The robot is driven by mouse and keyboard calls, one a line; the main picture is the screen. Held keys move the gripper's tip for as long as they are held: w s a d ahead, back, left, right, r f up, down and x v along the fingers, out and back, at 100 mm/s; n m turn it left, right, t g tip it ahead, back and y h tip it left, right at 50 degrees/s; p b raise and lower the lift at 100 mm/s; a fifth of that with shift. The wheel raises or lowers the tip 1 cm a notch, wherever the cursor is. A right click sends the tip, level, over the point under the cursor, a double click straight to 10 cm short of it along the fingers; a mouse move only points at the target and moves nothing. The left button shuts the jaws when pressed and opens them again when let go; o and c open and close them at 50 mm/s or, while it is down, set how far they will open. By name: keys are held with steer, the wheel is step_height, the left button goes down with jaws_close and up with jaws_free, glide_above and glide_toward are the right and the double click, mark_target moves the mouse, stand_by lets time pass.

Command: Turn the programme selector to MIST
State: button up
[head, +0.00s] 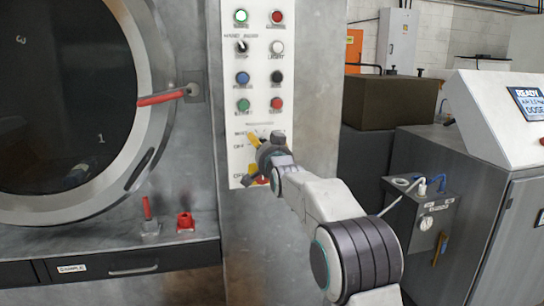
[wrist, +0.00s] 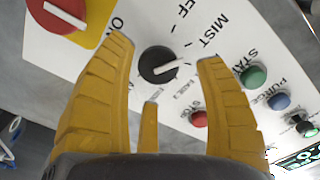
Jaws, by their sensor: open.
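The programme selector (wrist: 158,64) is a round black knob with a white pointer bar, on a white panel in the wrist view. Its bar points right, towards the side where MIST (wrist: 207,30) is printed; I cannot tell whether it lines up exactly. My gripper (wrist: 166,52) is open, its yellow fingers to the left and right of the knob with gaps, and I see no contact. In the head view my gripper (head: 258,150) is at the lower panel and hides the knob; the MIST and OFF labels show to its left.
A red button (wrist: 198,119), a green button (wrist: 254,76) and a blue button (wrist: 279,101) lie on the right. The round door (head: 70,100) with its red handle (head: 162,97) is left of the panel.

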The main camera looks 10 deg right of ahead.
steer(key=s, duration=0.9)
steer(key=shift+s, duration=0.35)
steer(key=shift+s, duration=0.1)
steer(key=s+f+n+g+p, duration=0.2)
steer(key=s+f+g+p, duration=0.1)
steer(key=s, duration=1.1)
steer(key=s+f+n+g+p, duration=0.3)
steer(key=s+f+g+p, duration=0.1)
steer(key=s, duration=1)
steer(key=s+f+n+g+p, duration=0.3)
steer(key=s+g, duration=0.4)
steer(key=s, duration=0.7)
step_height(320, 180, down, 3)
steer(key=shift+s+a+r+g+p, duration=0.15)
steer(key=shift+g+p, duration=0.15)
steer(key=shift+p, duration=0.2)
steer(key=shift+c, duration=0.3)
